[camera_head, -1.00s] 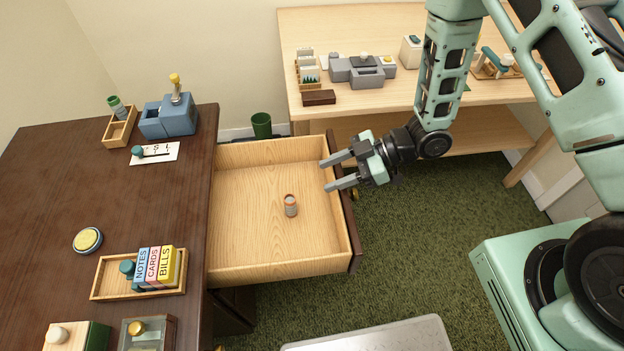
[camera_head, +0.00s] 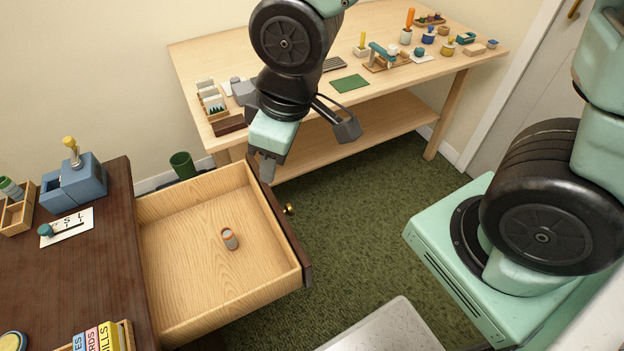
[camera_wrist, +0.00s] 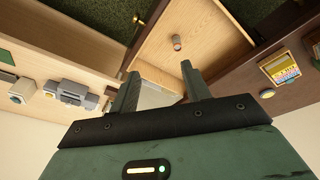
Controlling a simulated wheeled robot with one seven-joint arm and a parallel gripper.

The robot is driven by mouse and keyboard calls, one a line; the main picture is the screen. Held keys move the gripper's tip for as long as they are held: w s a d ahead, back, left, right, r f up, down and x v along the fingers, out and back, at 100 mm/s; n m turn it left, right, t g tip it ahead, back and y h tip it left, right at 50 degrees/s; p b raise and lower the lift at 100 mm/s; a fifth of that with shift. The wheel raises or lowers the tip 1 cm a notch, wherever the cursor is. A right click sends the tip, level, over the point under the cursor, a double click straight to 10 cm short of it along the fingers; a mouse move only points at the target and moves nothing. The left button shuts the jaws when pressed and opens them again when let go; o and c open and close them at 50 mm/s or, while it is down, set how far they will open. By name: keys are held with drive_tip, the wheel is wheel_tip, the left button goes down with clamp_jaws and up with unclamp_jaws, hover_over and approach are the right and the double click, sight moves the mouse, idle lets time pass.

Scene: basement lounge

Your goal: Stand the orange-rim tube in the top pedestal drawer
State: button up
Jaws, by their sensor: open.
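The orange-rim tube (camera_head: 229,239) is a small grey cylinder with an orange band at its top. It stands, seemingly upright, on the floor of the pulled-out wooden drawer (camera_head: 185,225), apart from the walls. The tube also shows in the wrist view (camera_wrist: 176,42), beyond my fingers. My gripper (camera_head: 267,170) is above the drawer's far right corner, behind the tube and to its right, not touching it. In the wrist view my gripper (camera_wrist: 160,78) has its two fingers apart with nothing between them. In the head view its fingers partly hide each other.
The dark desk (camera_head: 110,225) is at left, with a blue-grey block holder (camera_head: 75,185) and a wooden tray (camera_head: 18,212). The light workbench (camera_head: 200,65) behind carries several small items. A green bin (camera_head: 182,166) stands behind the drawer. Green carpet (camera_head: 370,210) is open to the right.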

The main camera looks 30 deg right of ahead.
drive_tip(key=s+r+m+g, duration=0.1)
drive_tip(key=s+r+g, duration=0.1)
drive_tip(key=s, duration=0.8)
drive_tip(key=shift+d+r+m+h, duration=0.3)
drive_tip(key=shift+r+h, duration=0.1)
drive_tip(key=shift+r, duration=0.25)
drive_tip(key=shift+s, duration=0.1)
